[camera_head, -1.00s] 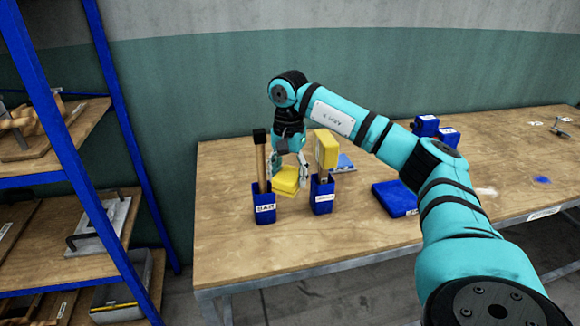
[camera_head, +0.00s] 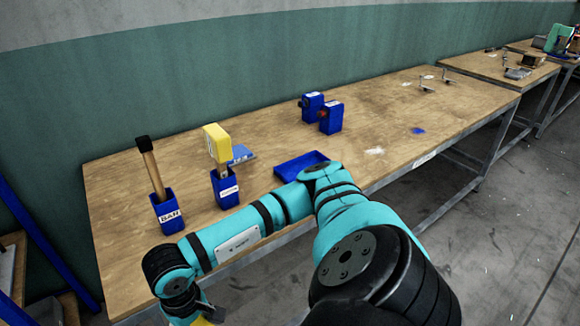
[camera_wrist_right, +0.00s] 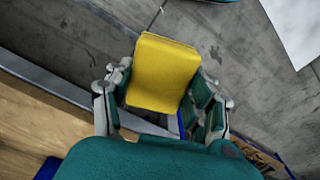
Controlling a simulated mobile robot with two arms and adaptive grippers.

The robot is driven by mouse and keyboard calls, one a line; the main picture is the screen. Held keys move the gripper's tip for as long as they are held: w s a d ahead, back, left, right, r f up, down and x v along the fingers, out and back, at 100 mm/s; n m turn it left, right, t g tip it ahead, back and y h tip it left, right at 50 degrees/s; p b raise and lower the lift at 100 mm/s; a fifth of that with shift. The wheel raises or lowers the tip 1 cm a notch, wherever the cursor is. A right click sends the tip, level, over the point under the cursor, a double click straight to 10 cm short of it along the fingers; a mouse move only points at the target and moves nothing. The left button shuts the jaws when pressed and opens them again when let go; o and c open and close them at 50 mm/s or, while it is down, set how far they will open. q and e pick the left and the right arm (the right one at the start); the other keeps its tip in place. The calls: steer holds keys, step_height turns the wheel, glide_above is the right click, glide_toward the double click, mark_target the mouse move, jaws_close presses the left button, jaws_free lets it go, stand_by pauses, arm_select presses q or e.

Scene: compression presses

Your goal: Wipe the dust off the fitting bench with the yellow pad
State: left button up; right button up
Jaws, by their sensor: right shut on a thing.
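The yellow pad (camera_wrist_right: 163,72) is held between the fingers of my right gripper (camera_wrist_right: 163,100) in the right wrist view, with grey floor behind it. In the head view my right gripper (camera_head: 205,314) is low at the bottom edge, in front of the bench's near edge, and only a sliver of pad shows. The wooden bench (camera_head: 270,130) runs to the upper right. A pale dust patch (camera_head: 375,151) and a blue patch (camera_head: 418,130) lie on its top, with small white marks farther back. My left gripper is not in view.
A blue holder (camera_head: 168,213) labelled BAR with a black-topped handle and a blue holder (camera_head: 225,190) with a yellow-headed tool stand at the left. A blue tray (camera_head: 300,166) and blue blocks (camera_head: 330,118) are farther right. Small metal parts (camera_head: 425,84) lie beyond the dust.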

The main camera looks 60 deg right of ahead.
steer(key=s+a+f+n, duration=0.1)
steer(key=a, duration=0.1)
steer(key=s+a+f+n, duration=0.1)
steer(key=a+f, duration=0.1)
steer(key=shift+s+f, duration=0.15)
steer(key=shift+s, duration=0.25)
steer(key=shift+d, duration=0.15)
